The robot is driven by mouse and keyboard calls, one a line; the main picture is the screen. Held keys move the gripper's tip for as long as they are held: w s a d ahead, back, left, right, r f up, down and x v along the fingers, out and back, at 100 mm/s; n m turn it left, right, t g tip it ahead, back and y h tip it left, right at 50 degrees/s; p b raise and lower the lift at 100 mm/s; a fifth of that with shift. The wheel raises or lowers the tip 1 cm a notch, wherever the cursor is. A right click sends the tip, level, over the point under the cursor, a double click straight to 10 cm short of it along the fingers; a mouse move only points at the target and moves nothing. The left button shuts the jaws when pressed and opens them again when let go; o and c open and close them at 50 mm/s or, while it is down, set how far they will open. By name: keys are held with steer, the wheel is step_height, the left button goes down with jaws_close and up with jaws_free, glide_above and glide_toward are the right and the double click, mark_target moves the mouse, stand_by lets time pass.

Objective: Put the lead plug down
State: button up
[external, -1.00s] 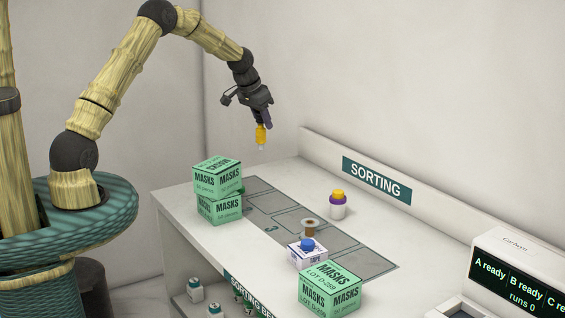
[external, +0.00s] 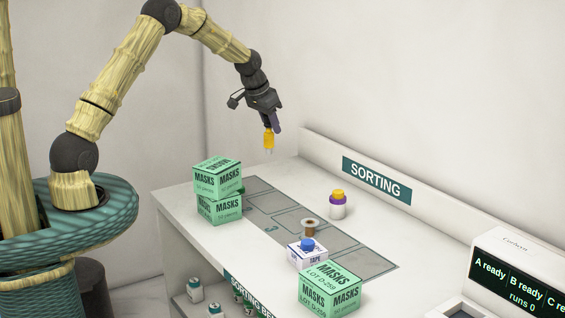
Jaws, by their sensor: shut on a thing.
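My gripper (external: 271,128) is shut on the lead plug (external: 269,140), a small yellow piece with a pale tip pointing down. It holds the plug upright in the air above the far left part of the sorting bench (external: 185,205). The plug is clear of the bench and of everything on it. A grey mat (external: 345,250) with outlined areas lies on the bench, to the right of and below the gripper in the picture.
Two stacked green mask boxes (external: 219,190) stand at the left. A white bottle with purple band and yellow cap (external: 338,205), a brown spool (external: 308,227), a tape box (external: 306,258) with a blue cap (external: 307,244) and another mask box (external: 330,288) stand further right. A display unit (external: 520,285) is at the right.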

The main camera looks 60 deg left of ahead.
steer(key=s+d+m, duration=0.1)
steer(key=s+d, duration=0.3)
steer(key=d, duration=0.7)
steer(key=s+d+m+h+b, duration=0.1)
steer(key=s+d, duration=0.3)
steer(key=d, duration=0.7)
steer(key=shift+d+r+m, duration=0.15)
steer(key=shift+d+m, duration=0.15)
step_height(320, 180, down, 6)
steer(key=shift+f, duration=0.3)
steer(key=shift+f+p, duration=0.4)
steer(key=shift+f, duration=1.35)
